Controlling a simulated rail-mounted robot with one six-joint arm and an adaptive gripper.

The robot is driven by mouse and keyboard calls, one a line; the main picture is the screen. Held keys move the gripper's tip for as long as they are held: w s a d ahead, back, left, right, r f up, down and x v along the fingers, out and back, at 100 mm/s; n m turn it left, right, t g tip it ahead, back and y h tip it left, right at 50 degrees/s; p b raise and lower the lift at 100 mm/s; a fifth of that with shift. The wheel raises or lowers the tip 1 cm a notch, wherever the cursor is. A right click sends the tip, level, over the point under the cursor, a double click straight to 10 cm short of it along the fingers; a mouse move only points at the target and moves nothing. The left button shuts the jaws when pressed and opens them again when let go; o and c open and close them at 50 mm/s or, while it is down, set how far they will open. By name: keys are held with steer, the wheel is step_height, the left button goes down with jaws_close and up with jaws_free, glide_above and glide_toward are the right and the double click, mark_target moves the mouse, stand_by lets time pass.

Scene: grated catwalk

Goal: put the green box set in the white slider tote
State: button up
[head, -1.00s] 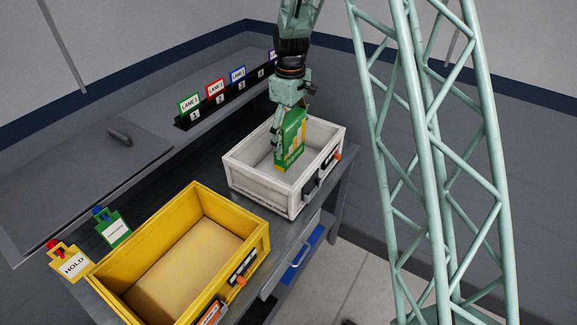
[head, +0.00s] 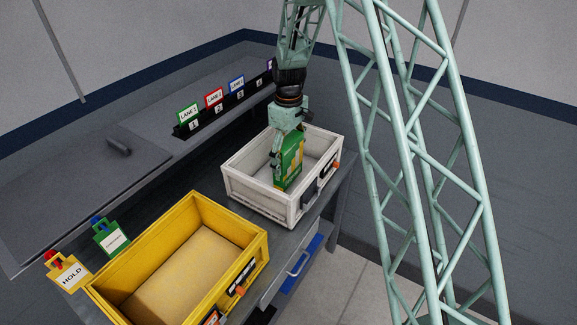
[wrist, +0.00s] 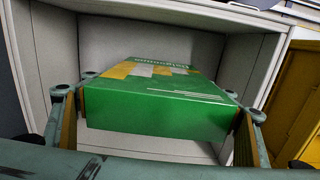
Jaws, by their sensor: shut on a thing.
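The green box set (head: 291,160), green with yellow and white patches, is upright inside the white slider tote (head: 255,191). My gripper (head: 283,152) is shut on it from above, with its fingers down inside the tote. In the wrist view the green box set (wrist: 158,113) sits between both fingers of my gripper (wrist: 158,120), with the tote's pale walls (wrist: 150,40) around it. I cannot tell whether the box's lower end touches the tote floor.
An empty yellow tote (head: 180,255) stands nearer on the same bench, left of the white one. HOLD (head: 70,272) and green (head: 111,238) tags stand beside it. Lane signs (head: 212,98) line a dark rail behind. A green lattice column (head: 410,150) rises at right.

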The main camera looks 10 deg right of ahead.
mark_target(288, 140)
steer(key=shift+f, duration=1.85)
steer(key=shift+f, duration=0.15)
steer(key=o, duration=1.1)
steer(key=shift+c, duration=0.2)
step_height(288, 140, up, 11)
steer(key=shift+r, duration=0.65)
